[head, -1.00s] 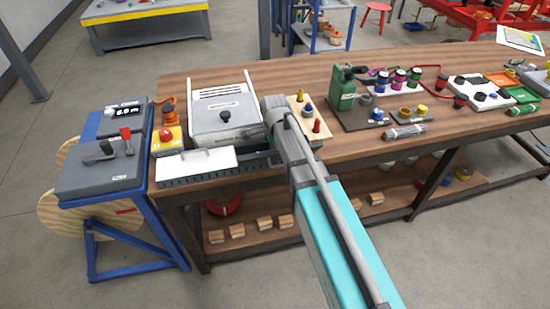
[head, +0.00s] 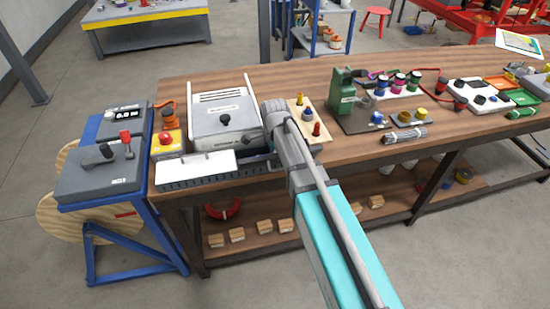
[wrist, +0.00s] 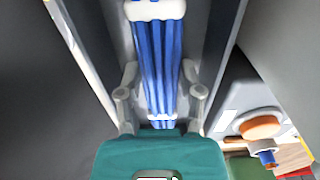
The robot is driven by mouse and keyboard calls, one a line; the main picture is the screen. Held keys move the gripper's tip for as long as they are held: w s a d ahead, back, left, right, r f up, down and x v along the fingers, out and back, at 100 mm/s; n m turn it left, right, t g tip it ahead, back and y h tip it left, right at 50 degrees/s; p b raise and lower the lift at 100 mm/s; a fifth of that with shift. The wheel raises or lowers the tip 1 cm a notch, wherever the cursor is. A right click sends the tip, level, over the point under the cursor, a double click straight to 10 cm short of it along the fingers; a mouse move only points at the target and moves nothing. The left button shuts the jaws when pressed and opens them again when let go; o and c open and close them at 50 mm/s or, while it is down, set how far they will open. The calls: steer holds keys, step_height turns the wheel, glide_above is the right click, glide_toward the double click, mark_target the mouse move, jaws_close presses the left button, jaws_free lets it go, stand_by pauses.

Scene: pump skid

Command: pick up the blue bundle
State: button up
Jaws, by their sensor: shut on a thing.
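The blue bundle (wrist: 158,60) is a set of blue strands with white bands, upright in the middle of the wrist view. My gripper (wrist: 161,98) has a finger on each side of the lower part of the bundle and is shut on it. The bundle lies between pale, rail-like edges with dark grey surfaces beyond them. In the head view my arm hides the gripper and the bundle, beside the white machine on the bench.
The white machine (head: 222,115) stands left of my arm. A wooden block with coloured pegs (head: 313,128) and a green press (head: 343,92) stand to the right. A grey bundle (head: 405,134) lies near the bench's front edge. The back of the bench (head: 270,75) is clear.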

steer(key=shift+r, duration=0.1)
step_height(320, 180, up, 10)
steer(key=p, duration=1)
stand_by(0.8)
steer(key=shift+d, duration=0.1)
stand_by(0.5)
